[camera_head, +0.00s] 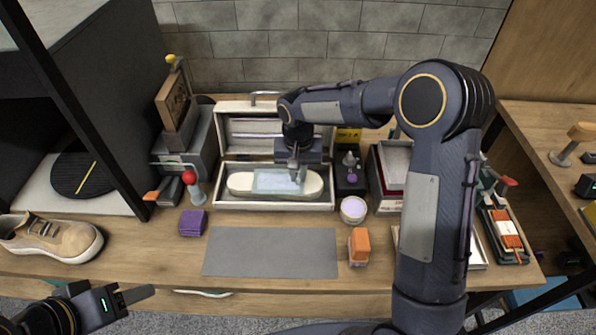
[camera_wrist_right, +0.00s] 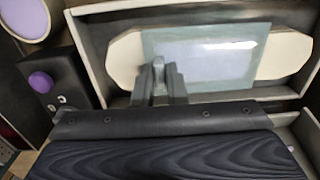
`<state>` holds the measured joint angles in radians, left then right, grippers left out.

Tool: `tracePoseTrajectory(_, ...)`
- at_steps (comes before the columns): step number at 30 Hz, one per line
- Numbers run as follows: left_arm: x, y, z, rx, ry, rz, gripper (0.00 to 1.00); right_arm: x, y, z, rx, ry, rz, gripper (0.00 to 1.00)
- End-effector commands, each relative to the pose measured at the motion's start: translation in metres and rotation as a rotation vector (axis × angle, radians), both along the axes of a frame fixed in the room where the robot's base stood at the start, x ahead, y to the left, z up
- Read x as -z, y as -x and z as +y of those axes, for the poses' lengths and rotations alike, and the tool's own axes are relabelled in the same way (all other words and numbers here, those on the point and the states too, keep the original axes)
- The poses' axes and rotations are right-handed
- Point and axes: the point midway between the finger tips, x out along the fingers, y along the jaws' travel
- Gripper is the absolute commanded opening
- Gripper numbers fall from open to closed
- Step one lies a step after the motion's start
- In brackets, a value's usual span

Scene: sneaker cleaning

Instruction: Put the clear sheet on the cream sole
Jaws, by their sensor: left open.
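The cream sole (camera_head: 240,182) lies lengthwise in the open white case; its rounded ends also show in the wrist view (camera_wrist_right: 123,60). The clear sheet (camera_head: 270,181), a pale bluish rectangle, is over the middle of the sole. In the wrist view the sheet (camera_wrist_right: 215,60) reaches past the sole's long edges. I cannot tell whether it touches the sole. My right gripper (camera_head: 297,174) points down at the sheet's right end, its fingertips (camera_wrist_right: 165,67) close together on the sheet near its edge. My left gripper (camera_head: 132,298) is open and empty at the lower left, away from the case.
The case (camera_head: 225,205) has a raised lid behind. A grey mat (camera_head: 270,252) lies clear in front. A purple block (camera_head: 192,223), a round lilac-topped jar (camera_head: 353,209) and an orange-topped item (camera_head: 359,245) stand around it. A tan sneaker (camera_head: 50,237) is at left.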

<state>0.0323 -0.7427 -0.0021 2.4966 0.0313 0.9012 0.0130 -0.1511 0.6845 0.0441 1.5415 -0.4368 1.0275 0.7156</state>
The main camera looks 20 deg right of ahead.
Motion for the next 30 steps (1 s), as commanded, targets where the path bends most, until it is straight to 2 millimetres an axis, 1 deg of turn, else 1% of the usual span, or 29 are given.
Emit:
tracePoseTrajectory(1, 0.000, 0.000, 0.000, 0.000, 0.000, 0.000, 0.52, 0.000, 0.000, 0.000, 0.000, 0.000, 0.000, 0.19)
tracePoseTrajectory(4, 0.000, 0.000, 0.000, 0.000, 0.000, 0.000, 0.52, 0.000, 0.000, 0.000, 0.000, 0.000, 0.000, 0.32)
tracePoseTrajectory(11, -0.001, 0.000, 0.000, 0.000, 0.000, 0.000, 0.52, -0.001, 0.000, 0.000, 0.000, 0.000, 0.000, 0.32)
tracePoseTrajectory(14, -0.004, 0.000, 0.000, 0.000, 0.000, 0.000, 0.52, -0.005, 0.000, 0.000, 0.000, 0.000, 0.000, 0.32)
tracePoseTrajectory(16, -0.003, 0.000, 0.000, 0.000, 0.000, 0.000, 0.52, -0.010, 0.000, 0.000, 0.000, 0.000, -0.002, 0.32)
tracePoseTrajectory(20, -0.001, 0.000, 0.000, 0.000, 0.000, 0.000, 0.52, -0.032, -0.001, 0.001, 0.000, -0.002, -0.006, 0.32)
tracePoseTrajectory(27, 0.001, 0.000, 0.000, 0.000, 0.000, 0.000, 0.52, -0.085, -0.001, 0.000, 0.000, -0.001, -0.004, 0.32)
tracePoseTrajectory(30, 0.001, 0.000, 0.000, 0.000, 0.000, 0.000, 0.52, -0.102, -0.001, 0.000, 0.000, -0.001, -0.003, 0.32)
